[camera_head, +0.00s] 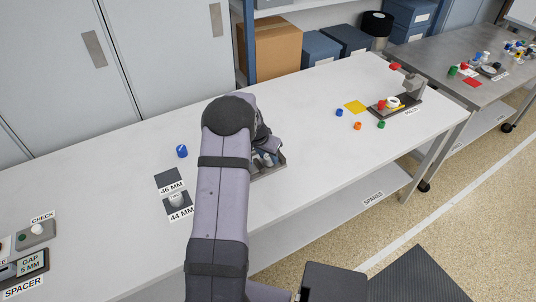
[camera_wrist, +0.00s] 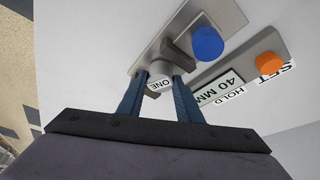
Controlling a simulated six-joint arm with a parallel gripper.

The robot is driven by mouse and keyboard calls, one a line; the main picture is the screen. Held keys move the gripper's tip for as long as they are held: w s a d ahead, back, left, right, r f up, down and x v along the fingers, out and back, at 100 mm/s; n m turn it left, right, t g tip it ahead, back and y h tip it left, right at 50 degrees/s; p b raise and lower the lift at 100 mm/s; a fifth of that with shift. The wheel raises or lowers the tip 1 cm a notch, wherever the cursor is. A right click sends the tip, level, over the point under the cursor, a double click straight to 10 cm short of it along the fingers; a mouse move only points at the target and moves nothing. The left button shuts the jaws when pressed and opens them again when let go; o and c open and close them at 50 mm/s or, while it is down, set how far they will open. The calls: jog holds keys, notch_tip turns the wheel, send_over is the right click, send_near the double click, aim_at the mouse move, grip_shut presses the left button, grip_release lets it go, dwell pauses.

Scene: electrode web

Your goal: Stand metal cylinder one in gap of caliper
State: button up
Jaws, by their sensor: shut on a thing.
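Metal cylinder one (camera_wrist: 161,67) is a short grey cylinder with a white label reading ONE, seen in the wrist view. My gripper (camera_wrist: 161,79) has its two blue fingers shut on its sides. The caliper (camera_wrist: 213,14) is a grey plate with a dark grey jaw (camera_wrist: 180,51) beside the cylinder and another grey piece partly showing below it. The cylinder appears between these pieces; I cannot tell whether its base touches the plate.
A blue knob (camera_wrist: 208,43), an orange button (camera_wrist: 268,66) and a 40 MM display (camera_wrist: 217,88) stand near the caliper. Another metal cylinder (camera_head: 177,198) is on the 44 MM mat; the 46 MM mat (camera_head: 168,179) is bare. A blue object (camera_head: 182,151) stands behind.

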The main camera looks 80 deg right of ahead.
jog(key=shift+f, duration=0.15)
jog(key=shift+f+b, duration=0.1)
jog(key=shift+b, duration=0.2)
jog(key=o, duration=0.9)
jog(key=shift+o, duration=0.2)
jog(key=shift+r+p, duration=0.25)
jog(key=shift+p, duration=0.1)
jog(key=b+v, duration=0.2)
jog(key=v, duration=1)
jog(key=shift+b, duration=0.35)
jog(key=shift+a, duration=0.15)
